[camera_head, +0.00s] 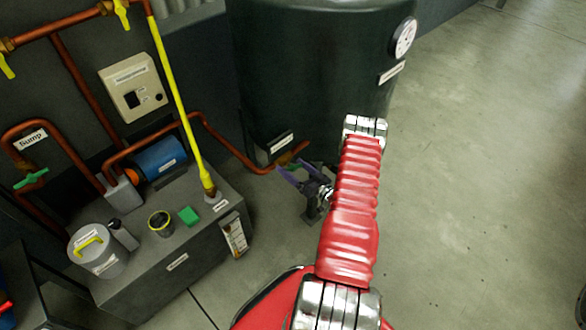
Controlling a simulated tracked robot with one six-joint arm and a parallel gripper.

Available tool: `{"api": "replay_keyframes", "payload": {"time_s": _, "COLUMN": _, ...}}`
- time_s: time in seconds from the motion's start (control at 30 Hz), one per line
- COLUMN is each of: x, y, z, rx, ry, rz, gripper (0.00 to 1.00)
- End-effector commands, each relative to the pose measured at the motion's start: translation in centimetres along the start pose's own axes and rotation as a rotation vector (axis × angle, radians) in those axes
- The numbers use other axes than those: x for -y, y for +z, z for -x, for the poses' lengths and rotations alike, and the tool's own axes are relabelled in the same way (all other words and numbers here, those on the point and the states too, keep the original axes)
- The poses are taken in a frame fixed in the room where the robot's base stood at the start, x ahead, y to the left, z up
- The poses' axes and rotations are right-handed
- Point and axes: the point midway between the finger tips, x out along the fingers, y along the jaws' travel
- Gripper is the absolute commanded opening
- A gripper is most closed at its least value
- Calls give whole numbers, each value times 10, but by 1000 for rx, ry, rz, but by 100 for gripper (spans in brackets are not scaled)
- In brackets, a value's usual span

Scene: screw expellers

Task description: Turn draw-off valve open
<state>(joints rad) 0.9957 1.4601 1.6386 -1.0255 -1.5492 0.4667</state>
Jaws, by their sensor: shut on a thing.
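The dark green tank (300,75) stands at the top centre. A copper pipe (232,150) runs to its foot, where the draw-off valve (292,162) shows a small green handle below a white label too small to read. My gripper (286,172) is at this valve, its purple fingers pointing left and up. The fingers are shut on the valve handle, with part of the handle showing between them. The exact angle of the handle is hard to tell, and the fingers hide part of it. My red arm covers the area just right of the valve.
Another green valve handle (31,179) is at far left.

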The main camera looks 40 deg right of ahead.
Motion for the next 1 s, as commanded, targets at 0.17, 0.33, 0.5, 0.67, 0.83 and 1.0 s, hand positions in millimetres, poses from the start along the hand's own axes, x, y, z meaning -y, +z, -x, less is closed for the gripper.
{"api": "replay_keyframes", "payload": {"time_s": 0.17, "x": -1, "y": 1, "z": 2, "rx": 2, "ry": 7, "rz": 156, "gripper": 64}}
{"api": "replay_keyframes", "payload": {"time_s": 0.33, "x": -1, "y": 1, "z": 2, "rx": 3, "ry": 8, "rz": 287, "gripper": 64}}
{"api": "replay_keyframes", "payload": {"time_s": 0.5, "x": 0, "y": 2, "z": 2, "rx": 3, "ry": 8, "rz": 379, "gripper": 64}}
{"api": "replay_keyframes", "payload": {"time_s": 0.67, "x": 0, "y": 2, "z": 2, "rx": 3, "ry": 7, "rz": 426, "gripper": 64}}
{"api": "replay_keyframes", "payload": {"time_s": 0.83, "x": 0, "y": 2, "z": 2, "rx": 3, "ry": 7, "rz": 445, "gripper": 64}}
{"api": "replay_keyframes", "payload": {"time_s": 1.0, "x": 0, "y": 2, "z": 2, "rx": 3, "ry": 7, "rz": 446, "gripper": 64}}
